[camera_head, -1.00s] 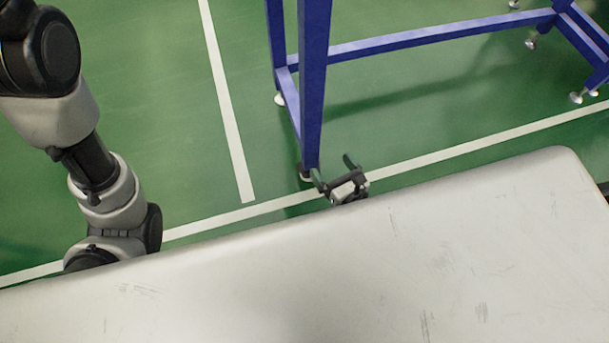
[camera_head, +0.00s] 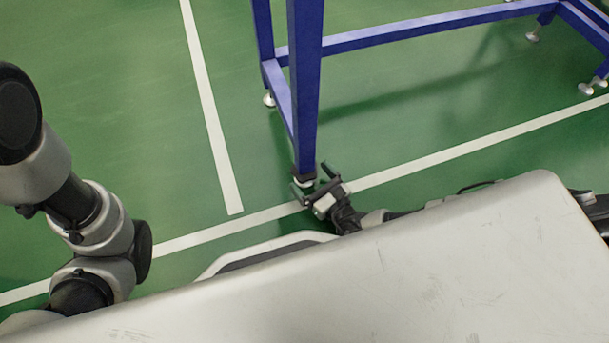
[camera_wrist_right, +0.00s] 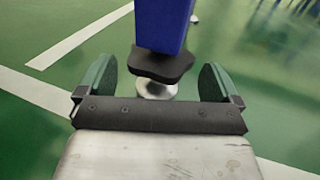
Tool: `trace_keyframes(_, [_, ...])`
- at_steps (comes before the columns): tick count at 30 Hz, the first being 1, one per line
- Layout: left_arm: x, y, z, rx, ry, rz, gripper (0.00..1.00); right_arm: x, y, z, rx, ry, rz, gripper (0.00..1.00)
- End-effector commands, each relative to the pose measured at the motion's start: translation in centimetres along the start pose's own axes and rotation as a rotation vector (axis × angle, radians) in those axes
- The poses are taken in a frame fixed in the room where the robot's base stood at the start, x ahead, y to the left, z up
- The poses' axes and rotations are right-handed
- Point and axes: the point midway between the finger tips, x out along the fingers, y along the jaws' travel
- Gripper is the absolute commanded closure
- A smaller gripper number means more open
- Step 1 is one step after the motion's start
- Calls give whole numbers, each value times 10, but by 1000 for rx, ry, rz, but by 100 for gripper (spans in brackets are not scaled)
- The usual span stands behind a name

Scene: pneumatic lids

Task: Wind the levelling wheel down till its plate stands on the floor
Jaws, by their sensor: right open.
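The levelling wheel (camera_wrist_right: 163,65) is a dark lobed knob under the foot of a blue leg (camera_wrist_right: 160,25) in the right wrist view. Its silvery round plate (camera_wrist_right: 157,90) shows just below it; I cannot tell whether the plate touches the floor. In the head view the plate (camera_head: 305,183) is small at the near leg's foot. My right gripper (camera_head: 314,180) is open beside that foot. In the wrist view its two green-padded fingers (camera_wrist_right: 156,82) stand left and right of the wheel, apart from it. My left gripper is out of view; only its arm shows at left.
The blue frame (camera_head: 306,80) stands on several feet, with a low cross rail (camera_head: 410,33) running right. The green floor (camera_head: 100,110) with white lines is clear around the near leg. My own pale body fills the bottom of the head view.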

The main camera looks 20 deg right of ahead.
Motion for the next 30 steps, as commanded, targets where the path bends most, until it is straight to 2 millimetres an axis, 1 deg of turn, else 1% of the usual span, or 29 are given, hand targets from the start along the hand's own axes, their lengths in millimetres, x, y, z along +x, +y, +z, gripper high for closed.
trace_keyframes(1, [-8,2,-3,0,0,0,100,9,0,-3,1,-4,1,6])
trace_keyframes(6, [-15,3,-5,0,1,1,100,26,0,-1,1,-2,0,6])
trace_keyframes(10, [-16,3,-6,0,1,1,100,30,0,0,1,0,0,6])
trace_keyframes(17, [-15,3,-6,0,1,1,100,31,0,1,1,0,0,6])
trace_keyframes(27, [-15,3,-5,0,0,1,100,30,0,1,1,0,0,55])
trace_keyframes(30, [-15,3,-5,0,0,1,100,30,0,1,1,0,-3,55])
